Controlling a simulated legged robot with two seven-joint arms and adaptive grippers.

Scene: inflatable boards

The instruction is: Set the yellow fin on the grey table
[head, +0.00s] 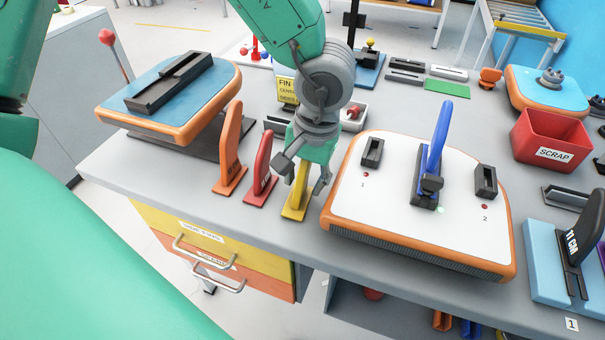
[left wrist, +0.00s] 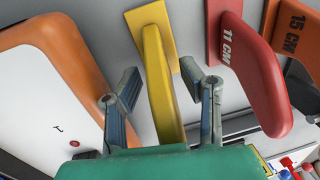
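The yellow fin (head: 297,198) stands upright on its flat base on the grey table (head: 258,228), near the front edge. It also shows in the left wrist view (left wrist: 160,85). My left gripper (head: 303,175) is over it, pointing down, with the fin between its two fingers. In the left wrist view the fingers (left wrist: 163,108) are spread, with a visible gap on each side of the fin. The fin's upper part is hidden by the gripper in the head view. My right gripper is not in view.
A red fin (head: 262,170) and an orange fin (head: 231,150) stand close to the left. A white board (head: 390,215) with a blue fin (head: 437,140) lies close on the right. A blue board (head: 205,105) is at the left. A red scrap bin (head: 552,140) stands at the right.

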